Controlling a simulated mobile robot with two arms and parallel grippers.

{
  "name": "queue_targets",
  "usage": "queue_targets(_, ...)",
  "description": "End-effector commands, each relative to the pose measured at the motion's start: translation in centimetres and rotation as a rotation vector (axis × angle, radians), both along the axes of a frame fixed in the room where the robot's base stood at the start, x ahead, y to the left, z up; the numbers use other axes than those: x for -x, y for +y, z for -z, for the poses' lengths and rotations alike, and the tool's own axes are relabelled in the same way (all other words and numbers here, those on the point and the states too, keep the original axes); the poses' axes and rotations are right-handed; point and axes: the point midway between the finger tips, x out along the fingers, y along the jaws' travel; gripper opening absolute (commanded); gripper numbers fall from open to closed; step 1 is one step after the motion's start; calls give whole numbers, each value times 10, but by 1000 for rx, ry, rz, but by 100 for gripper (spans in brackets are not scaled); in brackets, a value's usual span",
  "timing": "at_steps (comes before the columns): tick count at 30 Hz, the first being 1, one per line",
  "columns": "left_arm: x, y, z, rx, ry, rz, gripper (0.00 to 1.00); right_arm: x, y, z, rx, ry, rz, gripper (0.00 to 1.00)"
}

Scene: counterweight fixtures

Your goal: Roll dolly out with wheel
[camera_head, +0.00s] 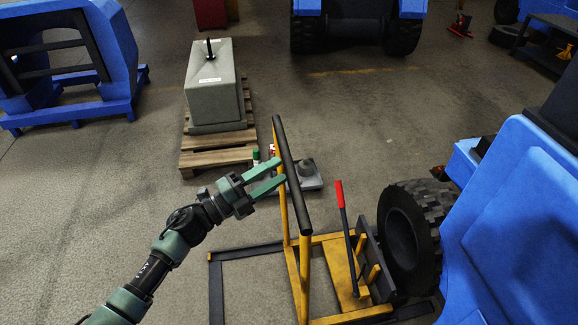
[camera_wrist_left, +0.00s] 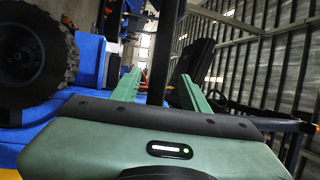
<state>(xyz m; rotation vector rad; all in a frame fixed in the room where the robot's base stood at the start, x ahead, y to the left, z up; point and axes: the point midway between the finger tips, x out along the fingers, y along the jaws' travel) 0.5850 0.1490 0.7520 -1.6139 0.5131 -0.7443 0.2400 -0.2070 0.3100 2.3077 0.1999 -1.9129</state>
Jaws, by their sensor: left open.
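The dolly is a yellow and black frame (camera_head: 297,270) standing on the floor, with a black handle bar (camera_head: 298,205) across its top. A large black wheel (camera_head: 402,235) stands upright at the dolly's right side, beside the blue vehicle; a treaded wheel also shows in the left wrist view (camera_wrist_left: 38,55). A lever with a red grip (camera_head: 340,195) rises from the dolly. My left gripper (camera_head: 284,172) is open at the handle bar. In the left wrist view the bar (camera_wrist_left: 163,55) runs between the two green fingers (camera_wrist_left: 157,92); contact cannot be told. My right gripper is not in view.
A blue vehicle body (camera_head: 520,220) fills the right. A grey block (camera_head: 215,90) sits on a wooden pallet (camera_head: 205,158) behind the dolly. A grey tray (camera_head: 308,178) with small items lies just past the handle.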

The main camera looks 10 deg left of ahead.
Motion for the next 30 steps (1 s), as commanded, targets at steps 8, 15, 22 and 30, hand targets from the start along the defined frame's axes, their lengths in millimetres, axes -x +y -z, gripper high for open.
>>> queue_targets(8, -29, -28, -7, 4, 2, -1, 45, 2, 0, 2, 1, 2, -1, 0)
queue_targets(15, -34, -33, -8, 2, 4, -2, 45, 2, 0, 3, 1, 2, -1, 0)
queue_targets(22, -34, -33, -8, 3, 5, -2, 23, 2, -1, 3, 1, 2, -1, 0)
queue_targets(30, -34, -33, -7, 3, 5, -3, 0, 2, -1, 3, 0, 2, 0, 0)
